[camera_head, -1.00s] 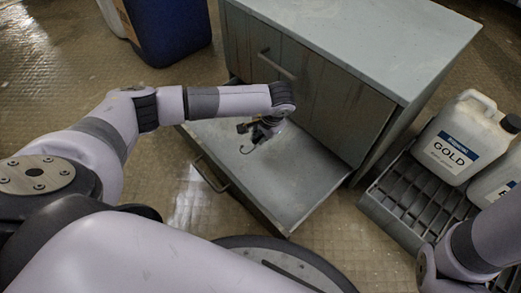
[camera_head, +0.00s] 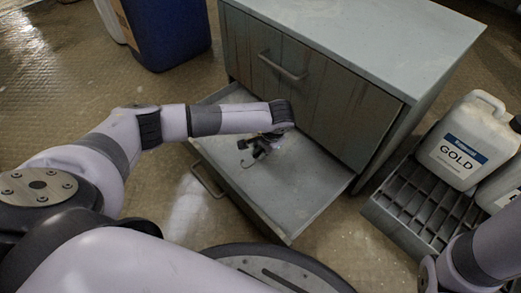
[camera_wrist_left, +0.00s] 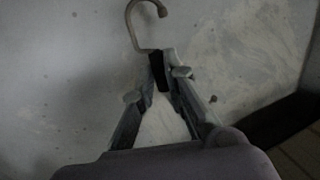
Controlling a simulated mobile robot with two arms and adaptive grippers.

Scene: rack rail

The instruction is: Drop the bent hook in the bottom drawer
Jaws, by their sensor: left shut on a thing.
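The bent hook (camera_wrist_left: 134,28) is a thin grey curved piece at the top of the left wrist view. It also shows faintly in the head view (camera_head: 267,187), over the drawer floor. My left gripper (camera_wrist_left: 160,78) is shut on its dark lower end; in the head view the gripper (camera_head: 257,151) points down into the bottom drawer. The bottom drawer (camera_head: 300,205) is pulled out, grey and open on top. I cannot tell whether the hook touches its floor. My right gripper is out of view.
The grey cabinet (camera_head: 375,45) stands behind the drawer, its upper drawer (camera_head: 310,85) shut. A white jug labelled GOLD (camera_head: 466,140) stands on a slatted rack (camera_head: 425,208) at the right. A blue bin (camera_head: 170,30) stands at the back left.

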